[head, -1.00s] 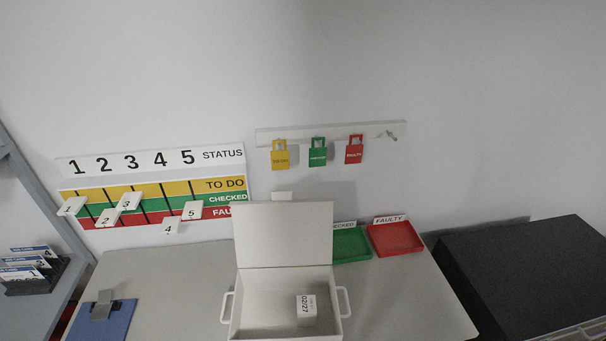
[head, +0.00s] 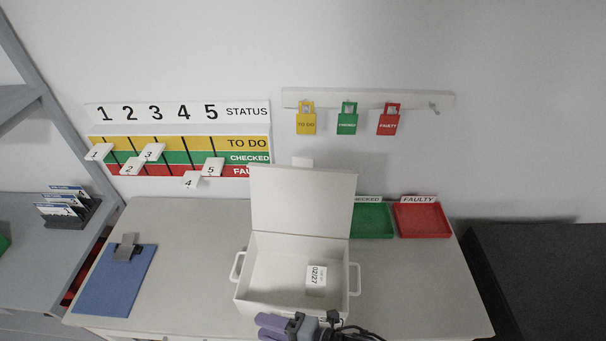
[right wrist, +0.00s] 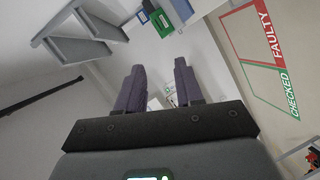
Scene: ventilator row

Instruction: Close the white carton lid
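The white carton (head: 262,295) stands on the table in the head view with a handle on each side. Its lid (head: 303,200) is open and stands up at the back edge. A small white box marked 02/27 (head: 316,279) lies inside at the right. My right gripper (head: 264,327) is at the bottom edge of the head view, in front of the carton, its purple fingers pointing left. In the right wrist view its two fingers (right wrist: 159,82) are apart with nothing between them. My left gripper is not in view.
A green tray (head: 372,233) and a red tray (head: 421,234) stand behind the carton at the right. A blue clipboard (head: 115,285) lies at the table's left. The table between clipboard and carton is clear. A status board (head: 180,115) and tag rail (head: 367,97) are on the wall.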

